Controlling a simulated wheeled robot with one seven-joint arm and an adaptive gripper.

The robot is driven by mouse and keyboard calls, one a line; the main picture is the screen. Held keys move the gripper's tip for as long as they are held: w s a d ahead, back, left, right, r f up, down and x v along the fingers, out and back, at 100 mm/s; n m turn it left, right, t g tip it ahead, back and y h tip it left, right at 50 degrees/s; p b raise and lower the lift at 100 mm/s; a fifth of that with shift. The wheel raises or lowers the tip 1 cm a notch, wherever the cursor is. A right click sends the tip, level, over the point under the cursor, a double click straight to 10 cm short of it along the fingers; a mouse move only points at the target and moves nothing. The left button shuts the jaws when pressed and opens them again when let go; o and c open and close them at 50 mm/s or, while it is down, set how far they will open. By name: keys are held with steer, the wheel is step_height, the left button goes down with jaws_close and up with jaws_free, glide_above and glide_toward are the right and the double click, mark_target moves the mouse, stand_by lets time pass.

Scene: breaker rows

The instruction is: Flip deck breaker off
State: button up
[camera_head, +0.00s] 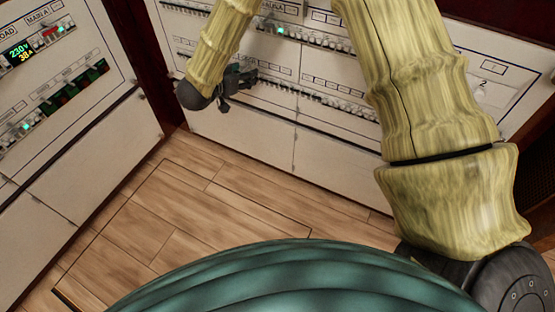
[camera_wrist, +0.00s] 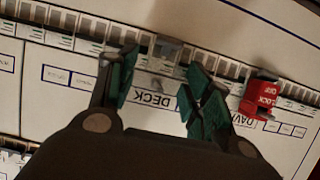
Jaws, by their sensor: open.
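The breaker panel (camera_head: 300,75) stands ahead in the head view, with rows of small breakers across it. My gripper (camera_head: 238,78) is close to the panel at its lower breaker row. In the wrist view my gripper (camera_wrist: 160,68) is open, with its green fingers apart and nothing seen held between them. The DECK label (camera_wrist: 152,98) appears upside down between the fingers. A grey breaker (camera_wrist: 168,50) in the row shows just beyond the fingertips, above that label in the picture. Whether a finger touches it, and its lever position, I cannot tell.
A red lock-off piece (camera_wrist: 262,97) sits on the row right of my fingers, near a partly hidden label starting "DAV" (camera_wrist: 240,124). Other breakers (camera_wrist: 70,28) line the row to the left. Another panel (camera_head: 60,100) stands at left in the head view. The wood floor (camera_head: 190,210) is clear.

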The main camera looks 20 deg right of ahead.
steer(key=p+v, duration=0.3)
steer(key=v, duration=0.8)
steer(key=s+d+f+n+g+y+p, duration=0.1)
steer(key=s+f+n+y+p, duration=0.1)
steer(key=s+p, duration=0.5)
steer(key=s+d+f+n+g+y+p, duration=0.1)
steer(key=s+d+f+n+y+p, duration=0.1)
steer(key=s+p, duration=0.5)
steer(key=s+d+f+n+g+y+p, duration=0.1)
steer(key=s+f+n+y+p, duration=0.3)
steer(key=s+p, duration=0.4)
steer(key=shift+s+d+f+g+y, duration=0.35)
steer(key=shift+s+d+y, duration=0.35)
steer(key=shift+s, duration=0.55)
steer(key=s+d+r+n+g+p, duration=0.1)
steer(key=s+p, duration=0.3)
steer(key=s, duration=0.4)
steer(key=s+d+r+n+g+y+p, duration=0.1)
steer(key=s+r+g+p, duration=0.2)
steer(key=s, duration=0.6)
steer(key=shift+s+d+r+p, duration=0.15)
steer(key=shift+d+r+p, duration=0.2)
steer(key=shift+d+r, duration=0.05)
